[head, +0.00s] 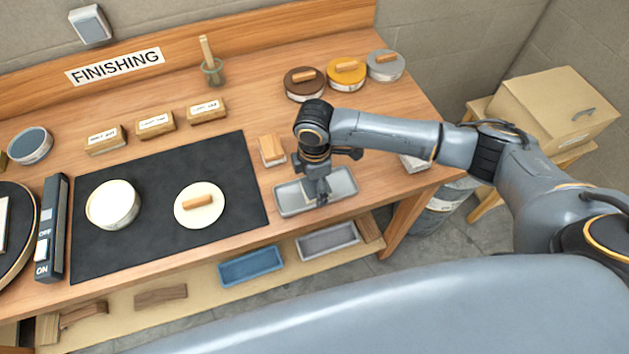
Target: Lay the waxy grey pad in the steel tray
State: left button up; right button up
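The steel tray (345,184) is a shallow grey rectangle near the right front of the bench. My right gripper (320,198) points down over its middle and hides part of its floor. A small pale patch shows beside the fingers in the tray; I cannot tell what it is. The fingers are too small to show whether they are open, shut or holding something. A round grey pad (384,69) with a wooden handle sits on a tin at the back right, apart from the gripper. My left gripper is out of view.
Brown (303,88) and yellow (344,77) handled pads sit on tins beside the grey one. A black mat (150,240) holds an open white tin (113,205) and a cream handled pad (200,212). A wooden block (271,148) lies just behind the tray.

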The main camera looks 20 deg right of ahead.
aim_at(314, 186)
dwell(0.3)
notch_tip(314, 186, up, 12)
jog(key=b, duration=0.3)
jog(key=shift+r, duration=0.15)
dwell(0.4)
